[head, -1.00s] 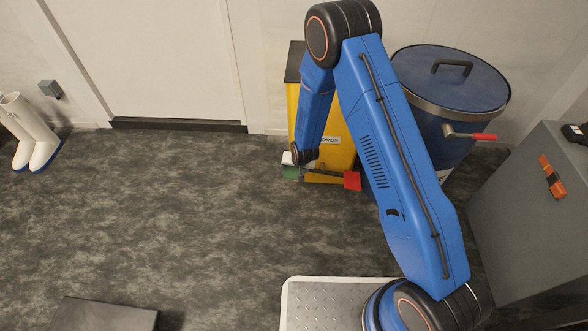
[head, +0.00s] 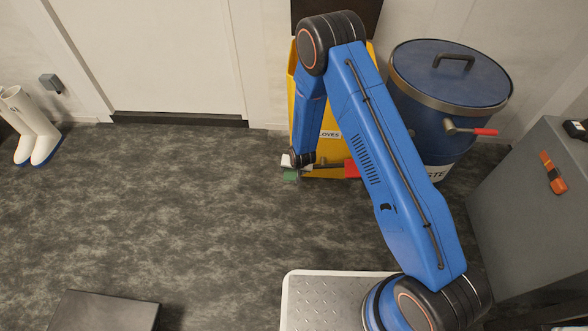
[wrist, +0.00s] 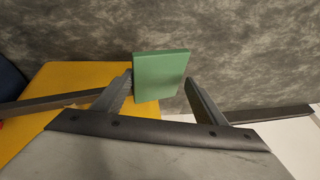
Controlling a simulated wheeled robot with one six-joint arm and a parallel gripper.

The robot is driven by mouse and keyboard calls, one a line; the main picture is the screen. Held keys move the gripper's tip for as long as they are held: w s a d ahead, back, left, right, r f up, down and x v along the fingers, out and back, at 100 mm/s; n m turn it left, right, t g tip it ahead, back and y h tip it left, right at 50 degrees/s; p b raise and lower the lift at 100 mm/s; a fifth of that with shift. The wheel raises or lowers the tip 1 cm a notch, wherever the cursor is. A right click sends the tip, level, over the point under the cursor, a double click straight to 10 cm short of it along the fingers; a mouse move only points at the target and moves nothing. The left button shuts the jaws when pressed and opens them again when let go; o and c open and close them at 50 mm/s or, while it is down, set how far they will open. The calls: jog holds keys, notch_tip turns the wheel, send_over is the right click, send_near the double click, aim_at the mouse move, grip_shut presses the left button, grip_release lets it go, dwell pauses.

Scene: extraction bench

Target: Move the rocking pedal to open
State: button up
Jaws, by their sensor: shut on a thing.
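The rocking pedal is a dark bar (head: 328,166) low on the front of the yellow gloves bin (head: 338,145). Its green pad (head: 290,175) is at the left end, low near the floor, and its red pad (head: 352,168) is at the right end, higher. My gripper (wrist: 159,78) is shut on the green pad, which shows between the fingers in the wrist view (wrist: 160,76). In the head view my arm hides part of the bin and the gripper is small. The bin's dark lid (head: 358,14) stands raised at the back.
A blue waste drum (head: 425,125) with a red-tipped lever (head: 485,132) stands right of the bin. A grey cabinet (head: 525,215) is at the right edge. White boots (head: 40,140) stand far left. The floor left of the bin is clear.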

jog(key=shift+o, duration=0.3)
jog(key=shift+a, duration=0.45)
jog(key=o, duration=1.3)
jog(key=shift+a, duration=0.1)
jog(key=shift+o, duration=0.4)
jog(key=shift+a+f, duration=0.1)
jog(key=shift+a, duration=0.05)
jog(key=shift+s+d, duration=0.1)
jog(key=shift+d, duration=0.25)
jog(key=v, duration=1.7)
